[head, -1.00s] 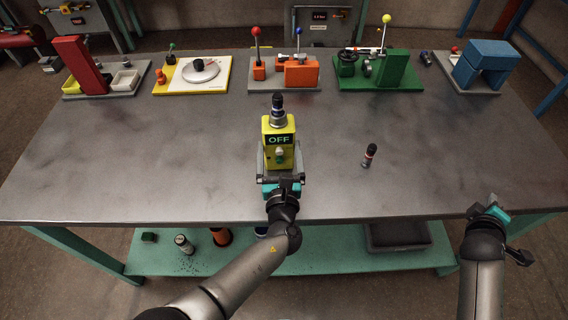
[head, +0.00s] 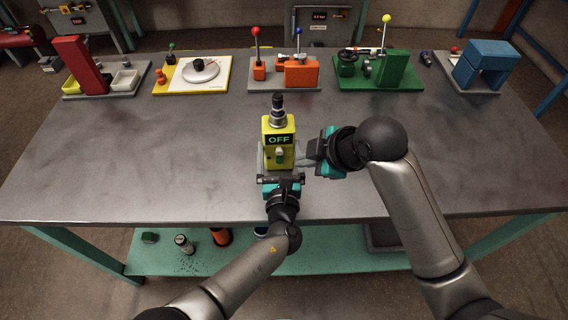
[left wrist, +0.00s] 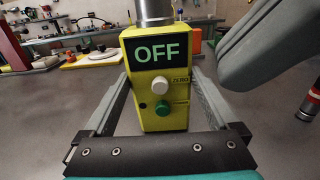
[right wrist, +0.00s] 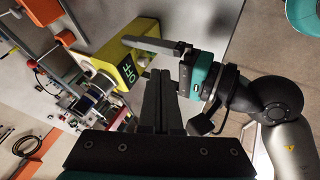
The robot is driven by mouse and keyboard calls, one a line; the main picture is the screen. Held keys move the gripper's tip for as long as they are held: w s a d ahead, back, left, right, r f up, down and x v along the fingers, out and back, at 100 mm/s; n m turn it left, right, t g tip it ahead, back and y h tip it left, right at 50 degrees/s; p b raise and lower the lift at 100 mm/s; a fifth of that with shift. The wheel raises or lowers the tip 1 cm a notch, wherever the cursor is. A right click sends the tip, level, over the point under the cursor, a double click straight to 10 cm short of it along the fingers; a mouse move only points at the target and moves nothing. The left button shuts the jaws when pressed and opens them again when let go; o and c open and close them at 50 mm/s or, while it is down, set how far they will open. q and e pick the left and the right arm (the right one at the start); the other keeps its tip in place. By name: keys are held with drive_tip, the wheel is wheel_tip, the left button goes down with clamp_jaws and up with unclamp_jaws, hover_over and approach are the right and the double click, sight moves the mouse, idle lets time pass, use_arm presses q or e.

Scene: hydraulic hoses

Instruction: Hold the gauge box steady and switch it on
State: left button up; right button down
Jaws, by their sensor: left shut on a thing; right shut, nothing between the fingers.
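The yellow gauge box (head: 279,152) stands upright near the middle of the table, with a metal and black fitting (head: 278,108) on top. Its display (left wrist: 157,52) reads OFF. Below the display are a white button (left wrist: 160,86) and a green button (left wrist: 162,108). My left gripper (head: 280,166) is shut on the box, one finger on each side. My right gripper (head: 308,158) is shut and empty, just right of the box's front. Its fingers loom at upper right in the left wrist view (left wrist: 275,45) and appear apart from the buttons.
Along the table's back stand a red block station (head: 80,65), a yellow-white dial board (head: 195,75), an orange station (head: 300,72), a green station (head: 392,70) and a blue block (head: 487,65). The table's left is clear.

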sight(281, 157)
use_arm(q)
drive_tip(key=shift+r, duration=0.1)
use_arm(e)
drive_tip(key=shift+a+f, duration=0.1)
drive_tip(key=shift+a, duration=0.05)
drive_tip(key=shift+x, duration=4.9)
drive_tip(key=shift+w, duration=0.15)
use_arm(q)
drive_tip(key=shift+d, duration=0.1)
use_arm(e)
drive_tip(key=shift+w, duration=0.85)
use_arm(q)
drive_tip(key=shift+s, duration=0.1)
use_arm(e)
drive_tip(key=shift+d+r, duration=0.3)
drive_tip(key=shift+r, duration=0.2)
use_arm(q)
drive_tip(key=shift+f, duration=0.3)
use_arm(e)
drive_tip(key=s+v, duration=0.1)
drive_tip(key=v, duration=0.8)
